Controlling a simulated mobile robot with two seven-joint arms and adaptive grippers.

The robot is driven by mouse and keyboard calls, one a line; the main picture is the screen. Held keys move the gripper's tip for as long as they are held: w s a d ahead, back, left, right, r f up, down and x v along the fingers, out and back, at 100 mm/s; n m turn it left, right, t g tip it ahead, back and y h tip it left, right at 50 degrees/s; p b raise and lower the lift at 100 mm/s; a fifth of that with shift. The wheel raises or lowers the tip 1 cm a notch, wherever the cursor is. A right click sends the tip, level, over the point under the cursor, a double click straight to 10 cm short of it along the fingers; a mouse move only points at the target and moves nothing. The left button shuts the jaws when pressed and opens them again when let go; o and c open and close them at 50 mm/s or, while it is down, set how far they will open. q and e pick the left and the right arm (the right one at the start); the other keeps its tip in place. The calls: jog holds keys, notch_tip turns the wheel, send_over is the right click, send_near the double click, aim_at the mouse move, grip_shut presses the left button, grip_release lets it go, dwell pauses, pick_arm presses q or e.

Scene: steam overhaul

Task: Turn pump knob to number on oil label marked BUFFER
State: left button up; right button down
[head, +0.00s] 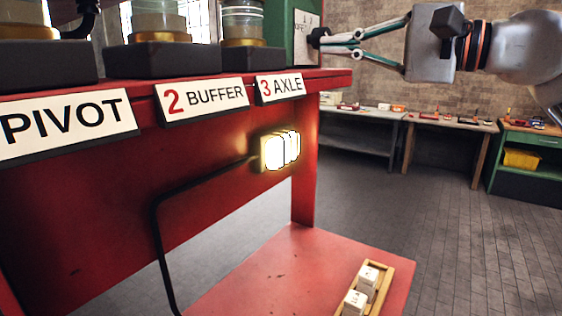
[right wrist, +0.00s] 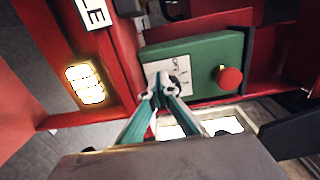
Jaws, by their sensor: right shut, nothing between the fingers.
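The oil label reading 2 BUFFER (head: 203,101) is on the front edge of a red stand, with a red number 2. The 3 AXLE label (head: 280,87) is to its right and the PIVOT label (head: 66,124) to its left. A green box (head: 305,46) with a white paper (head: 306,35) stands at the stand's right end. In the right wrist view the green box (right wrist: 200,50) carries a round red knob (right wrist: 230,79); I cannot tell whether it is the pump knob. My right gripper (right wrist: 164,88) is shut and empty, its tips in front of the paper. My left gripper is out of view.
Glass oil jars (head: 241,20) on dark bases stand above the labels. A lit lamp (head: 281,150) is on the stand's red front. A wooden tray (head: 378,291) with white blocks lies on the lower red shelf (head: 262,275). Workbenches are at the back; the floor on the right is clear.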

jog(key=shift+w+a, duration=0.3)
jog(key=shift+a, duration=0.2)
jog(key=shift+w+d+r, duration=0.15)
jog(key=shift+r, duration=0.05)
dwell(0.4)
